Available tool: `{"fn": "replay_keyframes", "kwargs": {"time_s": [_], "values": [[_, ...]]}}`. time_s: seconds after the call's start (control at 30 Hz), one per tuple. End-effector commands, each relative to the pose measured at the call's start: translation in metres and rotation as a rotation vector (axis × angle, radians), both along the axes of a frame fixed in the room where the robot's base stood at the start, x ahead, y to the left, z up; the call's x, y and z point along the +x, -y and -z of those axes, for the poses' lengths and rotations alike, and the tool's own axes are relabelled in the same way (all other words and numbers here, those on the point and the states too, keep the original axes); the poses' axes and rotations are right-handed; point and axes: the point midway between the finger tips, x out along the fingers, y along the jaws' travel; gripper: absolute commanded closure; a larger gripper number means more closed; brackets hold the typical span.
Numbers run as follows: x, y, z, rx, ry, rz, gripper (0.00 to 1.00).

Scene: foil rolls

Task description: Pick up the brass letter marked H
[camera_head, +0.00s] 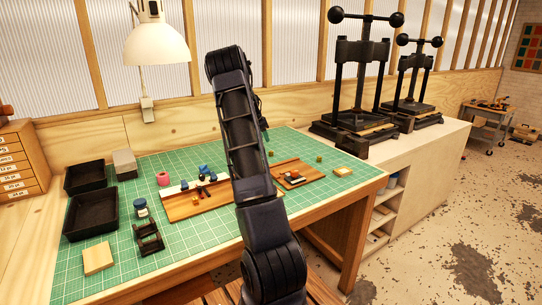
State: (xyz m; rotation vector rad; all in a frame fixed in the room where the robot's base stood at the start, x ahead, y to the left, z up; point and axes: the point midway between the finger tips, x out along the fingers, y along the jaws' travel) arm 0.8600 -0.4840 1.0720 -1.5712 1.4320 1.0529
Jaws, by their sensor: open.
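No brass letter marked H can be made out; any letters are too small to read at this distance. A wooden tray (178,212) left of my arm holds small dark, blue and brass-coloured pieces. A second wooden tray (312,173) right of my arm holds a small dark-and-pale item. My arm rises through the middle of the view and hides part of the table between the trays. My gripper is not visible; it seems to be behind my arm.
The green cutting mat (190,247) covers the table. Black bins (92,213), a jar (141,209), a dark rack (149,238), a wooden block (98,258) and a pink roll (163,179) stand left. A lamp (156,45) and a black press (358,75) rise behind.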

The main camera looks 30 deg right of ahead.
Motion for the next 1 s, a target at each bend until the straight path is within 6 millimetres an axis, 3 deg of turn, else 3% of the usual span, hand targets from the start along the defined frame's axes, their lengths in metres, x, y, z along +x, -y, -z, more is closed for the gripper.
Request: {"fn": "replay_keyframes", "kwargs": {"time_s": [0.17,0.5,0.77,1.0], "values": [[0.001,0.006,0.011,-0.003,-0.002,0.006,0.56],[0.002,0.022,0.050,-0.002,-0.001,0.005,0.56],[0.001,0.030,0.066,-0.002,-0.002,0.005,0.56],[-0.001,0.043,0.095,-0.002,-0.002,0.004,0.56]]}}
